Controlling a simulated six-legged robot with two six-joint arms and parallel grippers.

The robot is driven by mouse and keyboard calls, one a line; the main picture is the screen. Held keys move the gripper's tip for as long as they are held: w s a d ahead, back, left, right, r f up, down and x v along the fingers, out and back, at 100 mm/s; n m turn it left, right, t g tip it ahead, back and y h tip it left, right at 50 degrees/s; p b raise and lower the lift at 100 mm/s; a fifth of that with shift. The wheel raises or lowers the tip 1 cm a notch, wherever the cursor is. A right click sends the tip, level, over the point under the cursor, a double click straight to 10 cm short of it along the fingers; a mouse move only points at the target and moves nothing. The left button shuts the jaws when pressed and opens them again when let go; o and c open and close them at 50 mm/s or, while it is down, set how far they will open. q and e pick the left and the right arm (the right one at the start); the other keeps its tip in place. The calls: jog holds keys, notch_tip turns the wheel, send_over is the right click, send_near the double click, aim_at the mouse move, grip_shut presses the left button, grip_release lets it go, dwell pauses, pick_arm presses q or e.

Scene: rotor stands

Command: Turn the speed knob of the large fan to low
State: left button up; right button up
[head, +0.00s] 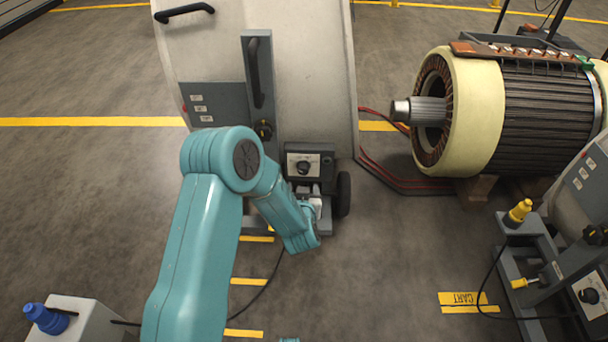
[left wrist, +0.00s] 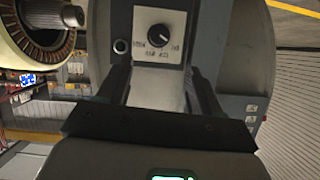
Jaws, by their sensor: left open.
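The large fan (head: 315,60) is a big pale grey drum on a wheeled stand in the upper middle of the head view. Its speed knob (head: 304,167) is black and round on a white label plate in a dark control box. The knob also shows near the top of the left wrist view (left wrist: 157,33), with lettering around it that appears upside down. My left gripper (head: 315,192) is just below the control box. In the left wrist view its fingers (left wrist: 161,72) are spread and empty, pointing toward the knob and apart from it.
A large motor (head: 505,110) with a cream ring and shaft lies at the right. Red cables (head: 385,175) run between it and the fan. A second grey unit (head: 588,185) with its own knob (head: 588,296) stands at lower right. A box with a blue plug (head: 45,318) is at lower left.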

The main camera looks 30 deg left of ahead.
aim_at(303, 171)
pick_arm(q)
jog(key=b+x, duration=0.2)
jog(key=x, duration=0.9)
jog(key=shift+f+b, duration=0.3)
jog(key=shift+b, duration=0.1)
jog(key=shift+x, duration=0.75)
jog(key=shift+w+r, duration=0.1)
jog(key=shift+r, duration=0.1)
jog(key=c, duration=1.1)
